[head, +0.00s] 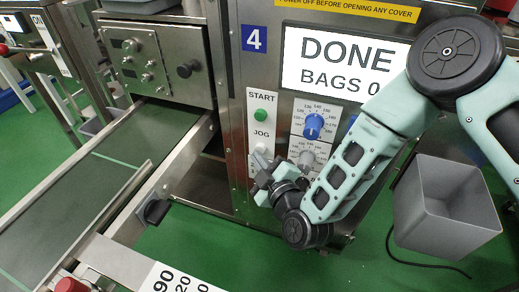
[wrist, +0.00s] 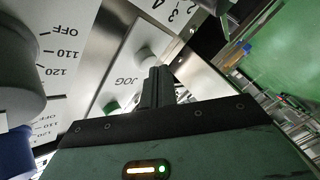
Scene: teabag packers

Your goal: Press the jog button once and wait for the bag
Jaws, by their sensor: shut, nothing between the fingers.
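The panel of machine 4 has a green START button (head: 260,116) and below it a white JOG button (head: 261,149). In the wrist view the panel appears turned over, with the white jog button (wrist: 146,56) just beyond the JOG label. My gripper (head: 262,178) is in front of the panel, just below the jog button in the head view. In the wrist view its fingers (wrist: 158,78) are shut and empty, with their tips close to the button. I cannot tell whether they touch it. The screen (head: 343,66) reads DONE, BAGS 0. I see no tea bag.
A blue dial (head: 313,126) and a grey dial (head: 307,160) sit right of the buttons, close to my gripper. A grey bin (head: 445,205) stands at the right. A conveyor (head: 75,205) with metal rails runs at the left, and a red knob (head: 70,285) is at the bottom.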

